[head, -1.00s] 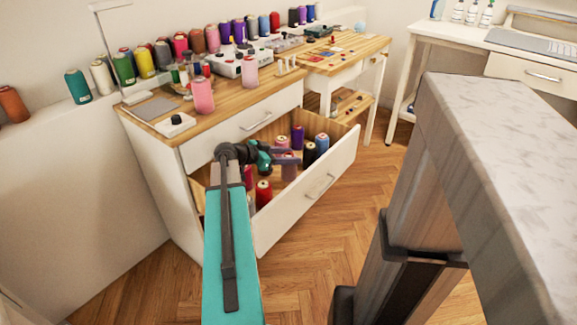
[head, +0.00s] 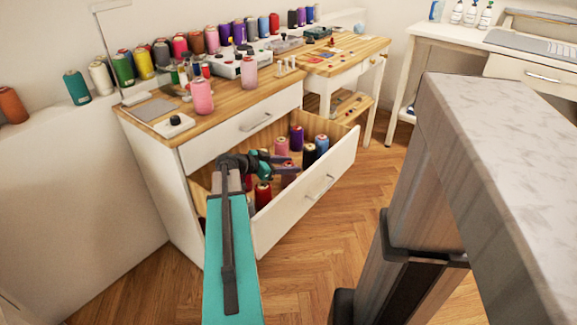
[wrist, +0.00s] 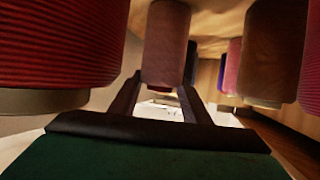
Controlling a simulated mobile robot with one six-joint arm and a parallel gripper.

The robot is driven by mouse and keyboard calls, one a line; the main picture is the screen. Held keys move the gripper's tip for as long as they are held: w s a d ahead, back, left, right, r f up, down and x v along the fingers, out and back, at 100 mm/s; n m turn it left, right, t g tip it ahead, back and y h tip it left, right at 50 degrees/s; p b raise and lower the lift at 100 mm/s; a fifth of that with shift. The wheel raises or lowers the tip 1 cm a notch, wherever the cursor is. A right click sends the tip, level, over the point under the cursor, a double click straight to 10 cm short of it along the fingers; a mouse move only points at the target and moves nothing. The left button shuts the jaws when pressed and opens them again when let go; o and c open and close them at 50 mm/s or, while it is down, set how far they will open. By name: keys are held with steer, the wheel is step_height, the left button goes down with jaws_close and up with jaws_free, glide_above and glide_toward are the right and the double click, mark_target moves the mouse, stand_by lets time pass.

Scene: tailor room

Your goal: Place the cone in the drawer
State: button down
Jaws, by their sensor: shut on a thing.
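The drawer (head: 311,197) is pulled open below the top drawer of the white cabinet in the head view. My gripper (head: 292,165) is inside its opening, low among thread cones. It is shut on a dusky pink-brown cone (wrist: 167,45), which shows between the two fingertips in the wrist view. In the head view this cone (head: 288,173) is partly hidden by the fingers. I cannot tell whether its base touches the drawer floor.
Other cones stand in the drawer: red (head: 263,195), purple (head: 297,138), black (head: 308,155), blue (head: 321,145) and pink (head: 282,146). The wooden floor (head: 345,240) in front is clear.

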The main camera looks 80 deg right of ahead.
steer(key=shift+f, duration=0.1)
steer(key=c, duration=1)
jaws_free()
steer(key=shift+r, duration=0.2)
steer(key=shift+p+v, duration=0.4)
steer(key=shift+v, duration=3.3)
